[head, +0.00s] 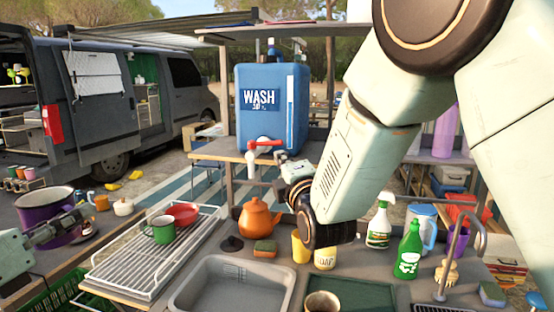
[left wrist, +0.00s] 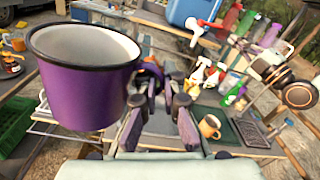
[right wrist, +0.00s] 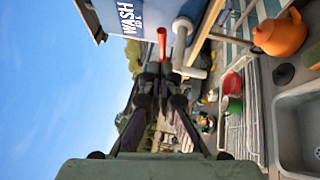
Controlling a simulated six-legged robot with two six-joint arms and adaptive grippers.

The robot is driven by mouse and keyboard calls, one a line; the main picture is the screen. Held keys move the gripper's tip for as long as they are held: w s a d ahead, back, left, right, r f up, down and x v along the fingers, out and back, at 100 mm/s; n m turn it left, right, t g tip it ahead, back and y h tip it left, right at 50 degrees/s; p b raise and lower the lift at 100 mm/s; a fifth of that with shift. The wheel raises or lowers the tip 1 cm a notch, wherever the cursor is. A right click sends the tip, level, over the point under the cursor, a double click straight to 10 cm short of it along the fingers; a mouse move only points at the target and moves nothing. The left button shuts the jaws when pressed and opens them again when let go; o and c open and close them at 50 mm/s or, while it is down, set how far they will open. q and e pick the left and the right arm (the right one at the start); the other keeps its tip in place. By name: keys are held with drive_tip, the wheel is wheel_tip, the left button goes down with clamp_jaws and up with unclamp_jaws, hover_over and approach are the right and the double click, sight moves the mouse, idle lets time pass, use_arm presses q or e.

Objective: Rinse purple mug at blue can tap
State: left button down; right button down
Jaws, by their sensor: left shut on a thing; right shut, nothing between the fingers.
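The purple mug (head: 32,207), with a white inside and black rim, is upright at the far left in the head view. It also fills the left of the left wrist view (left wrist: 85,90). My left gripper (head: 80,220) is shut at its right side; the exact grip is hard to see. The blue can (head: 262,115), labelled WASH, stands on a raised shelf. Its tap has a red lever (head: 265,143) and a white spout (head: 252,164). My right gripper (head: 288,170) is shut and empty, just right of the tap. The right wrist view shows the red lever (right wrist: 162,42) just beyond its fingertips.
A white dish rack (head: 135,265) holds a green mug (head: 160,229) and a red bowl (head: 183,213). An orange kettle (head: 260,217) stands behind the grey sink (head: 230,286). A spray bottle (head: 379,222) and green bottle (head: 409,250) stand at right. The sink basin looks empty.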

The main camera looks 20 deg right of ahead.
use_arm(q)
drive_tip(key=shift+w+f+b, duration=0.25)
drive_tip(key=shift+f+b, duration=0.25)
drive_tip(key=shift+f, duration=0.15)
drive_tip(key=shift+s+d, duration=0.1)
use_arm(e)
drive_tip(key=s+d+f, duration=0.1)
drive_tip(key=s+d, duration=0.1)
drive_tip(key=s, duration=0.5)
